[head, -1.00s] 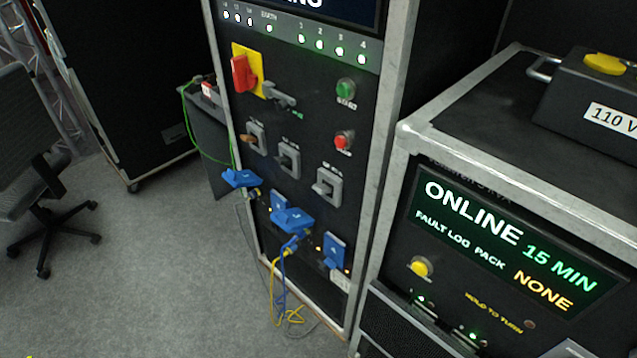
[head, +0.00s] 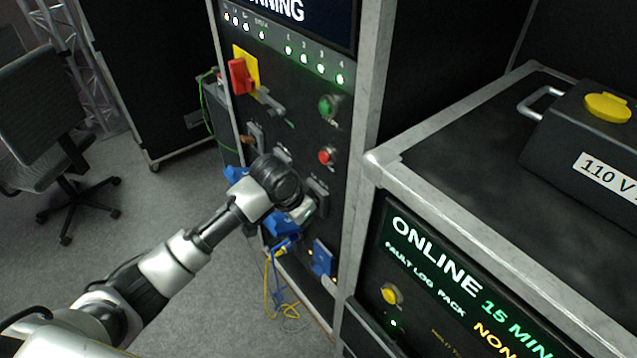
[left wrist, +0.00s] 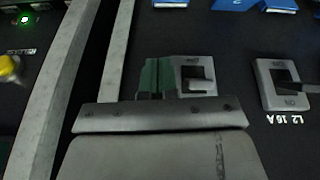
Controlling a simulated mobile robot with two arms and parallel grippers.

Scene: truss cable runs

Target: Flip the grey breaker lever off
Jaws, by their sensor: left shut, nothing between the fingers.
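The rightmost grey breaker (head: 319,196) in the row on the rack's front panel is partly hidden by my left arm. My left gripper (head: 304,211) is at the panel beside this breaker. Its fingertips (left wrist: 157,78) are closed together with nothing between them, overlapping the frame's left edge in the left wrist view. I cannot tell if they touch it. A second breaker (left wrist: 281,84), marked L2 16A, is to the right there. My right gripper is not in view.
A red rotary switch (head: 239,76) on a yellow plate, a green button (head: 328,107) and a red button (head: 327,155) are above. Blue plugs (head: 322,258) and yellow cables hang below. A metal-edged case (head: 440,140) stands close on the right. Open floor is left.

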